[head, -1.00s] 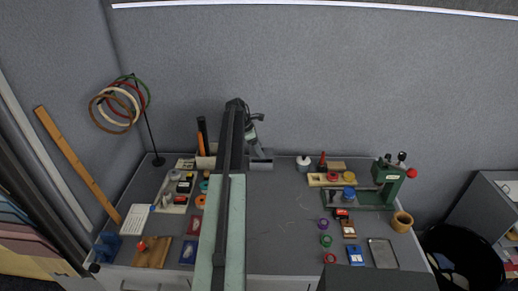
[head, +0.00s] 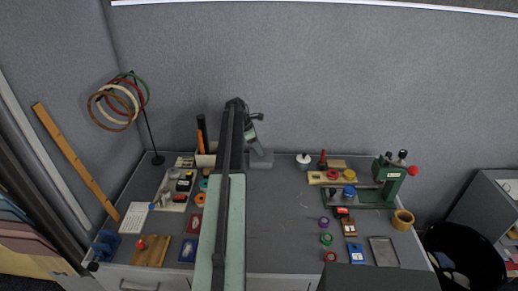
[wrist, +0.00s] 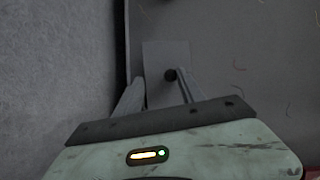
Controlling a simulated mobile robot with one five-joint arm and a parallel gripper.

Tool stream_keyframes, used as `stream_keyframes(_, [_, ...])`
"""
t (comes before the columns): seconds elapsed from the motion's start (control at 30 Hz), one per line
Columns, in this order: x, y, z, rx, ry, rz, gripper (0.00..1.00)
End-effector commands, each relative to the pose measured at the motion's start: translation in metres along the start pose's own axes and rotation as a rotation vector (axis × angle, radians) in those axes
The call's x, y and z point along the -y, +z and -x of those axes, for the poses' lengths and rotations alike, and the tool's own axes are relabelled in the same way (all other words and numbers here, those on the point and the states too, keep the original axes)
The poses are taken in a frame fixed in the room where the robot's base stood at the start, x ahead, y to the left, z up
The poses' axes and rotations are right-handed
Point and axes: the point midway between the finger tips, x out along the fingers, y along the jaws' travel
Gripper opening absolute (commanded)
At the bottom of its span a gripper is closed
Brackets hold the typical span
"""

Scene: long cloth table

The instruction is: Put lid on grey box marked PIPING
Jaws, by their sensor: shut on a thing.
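In the wrist view my gripper (wrist: 162,77) points at a flat grey rectangular lid (wrist: 160,52) with a small dark knob (wrist: 170,74). The knob sits between the fingertips, closer to the right finger, and the gripper is shut on it. In the head view my gripper (head: 251,134) is partly behind my arm, near the back of the table. A small grey piece (head: 263,160) shows just below it; I cannot tell whether it is the lid or the box. No PIPING mark is readable, and I cannot make out the grey box apart from the lid.
Several small tools and a wooden board (head: 152,251) lie at the left. A hoop stand (head: 148,125) rises at the back left.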

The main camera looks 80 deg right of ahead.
Motion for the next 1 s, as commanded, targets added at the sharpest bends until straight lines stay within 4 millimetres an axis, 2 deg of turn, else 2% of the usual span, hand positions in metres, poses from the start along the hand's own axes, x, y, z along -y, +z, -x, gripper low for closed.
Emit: stream_keyframes(1.0, [-0.0089,0.0005,0.0051,0.0,0.0,0.0,0.0])
